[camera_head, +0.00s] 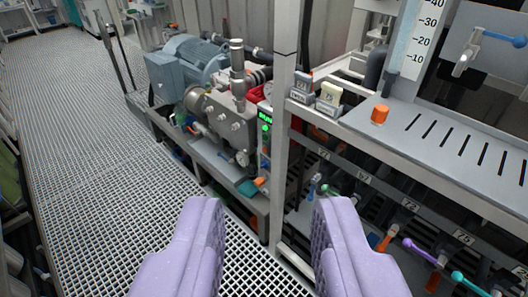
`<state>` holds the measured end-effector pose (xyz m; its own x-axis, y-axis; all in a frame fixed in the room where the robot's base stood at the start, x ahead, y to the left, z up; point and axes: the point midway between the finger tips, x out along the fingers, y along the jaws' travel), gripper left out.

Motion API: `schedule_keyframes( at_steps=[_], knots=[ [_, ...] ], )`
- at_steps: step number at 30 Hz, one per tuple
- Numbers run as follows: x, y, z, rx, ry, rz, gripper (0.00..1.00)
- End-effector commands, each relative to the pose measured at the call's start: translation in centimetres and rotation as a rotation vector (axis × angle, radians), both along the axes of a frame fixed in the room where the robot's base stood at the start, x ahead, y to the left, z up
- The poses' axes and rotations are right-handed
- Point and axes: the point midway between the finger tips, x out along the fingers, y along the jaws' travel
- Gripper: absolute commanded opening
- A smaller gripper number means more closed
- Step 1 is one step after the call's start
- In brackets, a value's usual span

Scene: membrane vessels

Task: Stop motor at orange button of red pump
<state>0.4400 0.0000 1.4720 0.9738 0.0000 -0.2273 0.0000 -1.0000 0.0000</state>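My gripper (268,205) is open and empty, its two lilac fingers apart at the bottom of the view above the grated floor and rack. A narrow panel (264,140) with a green lit display and green lamp stands left of a grey post. A small orange piece (260,181) sits low beside that panel; I cannot tell whether it is a button. A red part (268,89) shows behind the panel and post, mostly hidden; it may be the red pump. A blue-grey motor (193,58) with a grey pump body (222,117) stands on a frame to the left.
A grey post (285,130) rises in front. At right, a slotted ledge (430,132) carries an orange knob (379,114). Below it are numbered rows with coloured valve handles (420,251). The grated floor (80,130) is clear at left.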

Motion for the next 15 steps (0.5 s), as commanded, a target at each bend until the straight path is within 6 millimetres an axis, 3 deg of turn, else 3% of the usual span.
schedule_keyframes(
  at_steps=[1,3,4,15],
  knots=[
    [0.0,0.0,0.0,0.0,0.0,0.0,0.2],
    [0.0,0.0,0.0,0.0,0.0,0.0,0.04],
    [0.0,0.0,0.0,0.0,0.0,0.0,0.0],
    [0.0,0.0,0.0,0.0,0.0,0.0,0.0]
  ],
)
